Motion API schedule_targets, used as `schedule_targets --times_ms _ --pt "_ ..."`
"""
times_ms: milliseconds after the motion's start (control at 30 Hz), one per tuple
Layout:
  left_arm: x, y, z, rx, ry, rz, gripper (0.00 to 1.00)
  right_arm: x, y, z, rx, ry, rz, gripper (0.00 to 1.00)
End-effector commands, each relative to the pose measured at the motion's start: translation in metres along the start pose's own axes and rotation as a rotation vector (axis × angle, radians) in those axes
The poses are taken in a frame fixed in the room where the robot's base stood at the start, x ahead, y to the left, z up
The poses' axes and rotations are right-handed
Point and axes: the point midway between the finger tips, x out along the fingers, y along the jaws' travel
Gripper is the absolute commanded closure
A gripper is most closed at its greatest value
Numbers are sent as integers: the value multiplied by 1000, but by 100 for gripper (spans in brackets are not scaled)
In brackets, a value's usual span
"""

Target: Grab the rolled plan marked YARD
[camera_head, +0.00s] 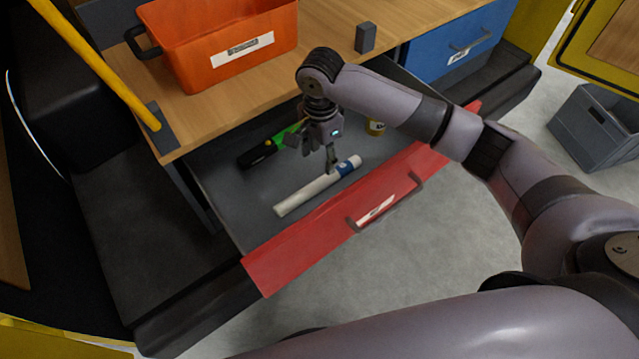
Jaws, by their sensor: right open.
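A white rolled plan (307,193) with a blue band near its right end lies in the open drawer with the red front (290,249). Any lettering on the band is too small to read. My right gripper (318,167) points down into the drawer, open, just above and behind the roll near its blue band. One finger overlaps the roll in the picture; I cannot tell whether it touches. My left gripper is not in view.
An orange bin (222,45) and a small grey block (365,37) stand on the wooden worktop above. A blue drawer (458,42) is shut. A grey crate (597,127) stands on the floor at right.

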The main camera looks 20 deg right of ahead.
Motion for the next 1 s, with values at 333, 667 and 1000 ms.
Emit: schedule_targets --times_ms 333,667,1000 --pt "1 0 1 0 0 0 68 53 0 0 0 1 1 50" --pt "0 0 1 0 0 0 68 91 2 2 1 2 2 50" --pt "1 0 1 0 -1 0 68 107 1 2 -1 1 -1 50"
